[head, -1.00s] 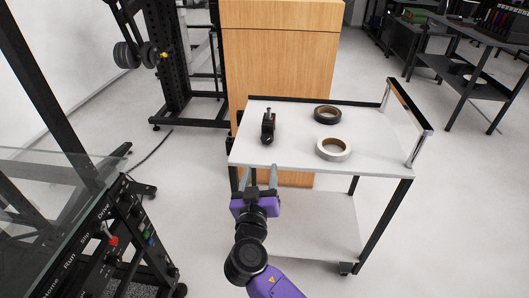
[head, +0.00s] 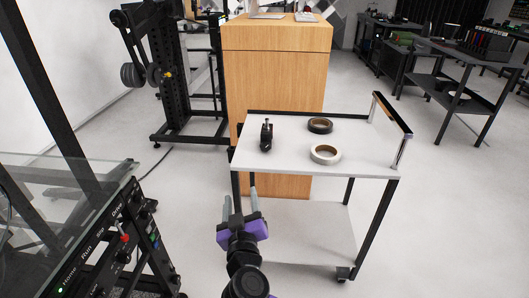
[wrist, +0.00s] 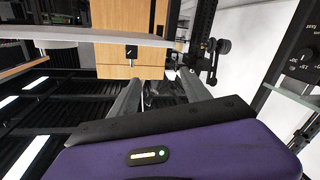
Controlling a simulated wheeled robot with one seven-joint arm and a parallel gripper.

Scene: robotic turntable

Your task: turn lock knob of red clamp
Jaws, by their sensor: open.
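No red clamp shows clearly in either view. A small black clamp-like tool (head: 266,135) stands at the left of the white cart top (head: 290,158). Its details are too small to tell, and no lock knob can be made out. My gripper (head: 240,191) is in front of the cart's front left corner, short of the cart top. Its two grey fingers are apart and empty. They also show in the wrist view (wrist: 160,82), with nothing between them but the background.
A black tape roll (head: 320,125) and a white tape roll (head: 325,154) lie on the cart. The cart's handle (head: 392,113) rises at right. A wooden cabinet (head: 275,75) stands behind. A machine with a control panel (head: 105,240) is close at left.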

